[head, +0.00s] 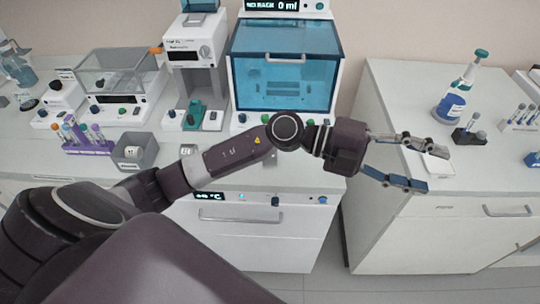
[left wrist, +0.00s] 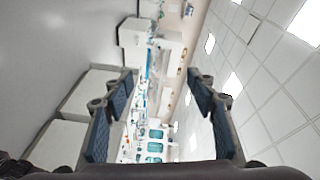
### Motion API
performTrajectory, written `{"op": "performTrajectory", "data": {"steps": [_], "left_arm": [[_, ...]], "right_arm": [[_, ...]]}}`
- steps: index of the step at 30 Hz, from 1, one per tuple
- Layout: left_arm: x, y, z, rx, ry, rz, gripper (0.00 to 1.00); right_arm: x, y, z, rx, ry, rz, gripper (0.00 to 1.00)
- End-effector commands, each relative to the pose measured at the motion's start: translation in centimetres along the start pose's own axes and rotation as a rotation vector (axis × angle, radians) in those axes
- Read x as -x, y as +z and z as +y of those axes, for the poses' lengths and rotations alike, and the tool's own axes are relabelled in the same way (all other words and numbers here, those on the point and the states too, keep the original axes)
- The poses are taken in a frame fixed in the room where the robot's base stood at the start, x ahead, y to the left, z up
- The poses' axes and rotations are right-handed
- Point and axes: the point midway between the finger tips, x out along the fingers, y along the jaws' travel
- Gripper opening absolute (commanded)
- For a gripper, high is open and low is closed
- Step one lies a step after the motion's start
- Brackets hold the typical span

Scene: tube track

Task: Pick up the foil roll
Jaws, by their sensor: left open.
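A small pale roll-like thing (head: 131,152) shows in a grey open bin (head: 146,142) on the left bench in the head view; it is too small to be sure that it is the foil roll. No other foil roll stands out. My left gripper (head: 433,168) is open and empty at the right, by the front-left part of the right bench, far from the bin. In the left wrist view my open gripper (left wrist: 161,80) has nothing between its fingers, and the room appears turned on its side. My right gripper is in neither view.
A purple tube rack (head: 88,142) stands left of the bin. A blue-fronted cabinet (head: 285,70) and a white instrument (head: 195,55) stand behind my arm.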

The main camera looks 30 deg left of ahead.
Motion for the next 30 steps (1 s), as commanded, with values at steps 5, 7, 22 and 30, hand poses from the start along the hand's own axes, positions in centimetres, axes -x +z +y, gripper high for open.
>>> {"op": "performTrajectory", "data": {"steps": [5,7,22,30], "left_arm": [[4.9,3.5,8.1,-0.091,0.498,0.024,0.52],[8.7,5.8,10.6,-0.093,0.701,-0.012,0.52],[32.6,13.4,11.8,0.112,1.487,-0.407,0.52],[32.8,13.9,14.4,0.12,1.498,-0.411,0.52]], "right_arm": [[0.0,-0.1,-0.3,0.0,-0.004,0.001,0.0],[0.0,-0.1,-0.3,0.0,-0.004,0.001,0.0],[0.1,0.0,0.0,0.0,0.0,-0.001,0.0],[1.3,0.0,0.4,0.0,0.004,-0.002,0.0]]}}
